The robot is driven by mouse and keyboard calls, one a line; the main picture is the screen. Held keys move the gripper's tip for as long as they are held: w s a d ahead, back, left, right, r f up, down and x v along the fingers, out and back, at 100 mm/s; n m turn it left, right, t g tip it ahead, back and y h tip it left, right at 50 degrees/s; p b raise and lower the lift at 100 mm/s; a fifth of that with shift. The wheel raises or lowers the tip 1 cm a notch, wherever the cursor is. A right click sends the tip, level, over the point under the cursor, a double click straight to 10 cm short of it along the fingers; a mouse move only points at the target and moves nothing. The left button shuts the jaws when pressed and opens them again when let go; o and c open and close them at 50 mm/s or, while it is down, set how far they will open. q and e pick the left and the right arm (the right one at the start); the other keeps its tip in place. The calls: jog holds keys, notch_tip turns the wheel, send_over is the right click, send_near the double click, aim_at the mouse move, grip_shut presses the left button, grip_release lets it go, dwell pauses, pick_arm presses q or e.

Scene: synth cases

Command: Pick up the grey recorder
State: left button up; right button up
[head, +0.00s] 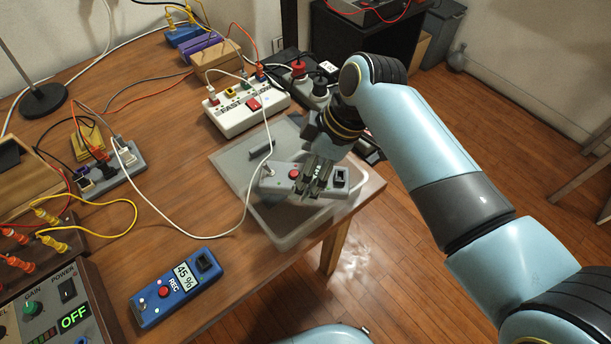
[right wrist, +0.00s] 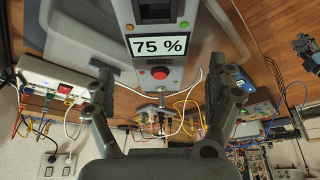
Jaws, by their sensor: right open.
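The grey recorder (head: 272,181) has a red button and a dark end piece. In the head view it lies across the pale grey translucent tray (head: 232,165) near the table's right edge. Its screen is largely hidden by my right gripper (head: 314,180), whose fingers come down over its middle. In the right wrist view the recorder (right wrist: 162,75) shows "75 %" and a red button. The open fingers of my right gripper (right wrist: 158,88) stand on either side of it, with a gap visible on both sides. My left gripper is not in view.
A blue recorder (head: 178,290) reading "45 %" lies at the table's front. An instrument (head: 60,310) stands front left.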

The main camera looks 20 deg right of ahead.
jog(key=x, duration=0.2)
jog(key=shift+w+a+f, duration=0.1)
jog(key=shift+f, duration=0.15)
jog(key=c, duration=1.5)
